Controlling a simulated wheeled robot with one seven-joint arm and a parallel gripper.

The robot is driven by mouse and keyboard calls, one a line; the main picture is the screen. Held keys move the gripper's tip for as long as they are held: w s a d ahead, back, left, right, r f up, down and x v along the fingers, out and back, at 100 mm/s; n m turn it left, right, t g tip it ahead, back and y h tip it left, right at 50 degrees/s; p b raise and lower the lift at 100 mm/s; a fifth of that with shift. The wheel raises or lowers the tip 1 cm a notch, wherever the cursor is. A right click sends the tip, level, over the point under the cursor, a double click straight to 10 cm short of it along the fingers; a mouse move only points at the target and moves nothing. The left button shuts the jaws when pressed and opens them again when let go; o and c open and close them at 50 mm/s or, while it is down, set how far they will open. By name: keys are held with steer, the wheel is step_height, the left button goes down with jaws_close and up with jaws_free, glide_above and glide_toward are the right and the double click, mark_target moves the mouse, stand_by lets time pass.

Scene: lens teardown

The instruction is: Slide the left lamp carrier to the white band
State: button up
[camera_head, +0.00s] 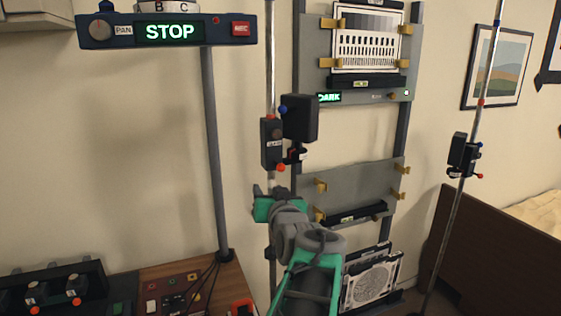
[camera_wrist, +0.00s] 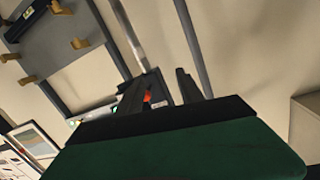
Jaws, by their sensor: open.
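The left lamp carrier (camera_head: 271,143) is a dark box with a small label and a red knob low on its right. It sits on the left upright pole (camera_head: 270,60), with a black lamp head (camera_head: 299,118) on its right. My gripper (camera_head: 268,192) is at the pole, just below the carrier, and partly hidden by my wrist. In the wrist view my gripper (camera_wrist: 162,84) has its dark fingers apart. A dark part with a red knob (camera_wrist: 148,97) shows between them, seemingly the carrier. Whether the fingers touch it, I cannot tell. I cannot clearly make out the white band.
A second carrier (camera_head: 462,152) is on the right pole (camera_head: 485,60). A grey rack with a test chart (camera_head: 367,38) stands behind. A STOP sign box (camera_head: 168,31) is at upper left, above a wooden control panel (camera_head: 222,285). White framed panels (camera_head: 370,282) lean low right.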

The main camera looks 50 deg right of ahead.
mark_target(282, 170)
steer(key=s+d+r+m+h, duration=0.1)
steer(key=s+d+r+h, duration=0.1)
steer(key=s+d+r, duration=0.1)
steer(key=p+x, duration=0.3)
steer(key=x, duration=0.4)
steer(key=shift+w+d, duration=0.2)
steer(key=shift+d, duration=0.15)
steer(key=shift+c, duration=0.2)
jaws_close()
stand_by(0.6)
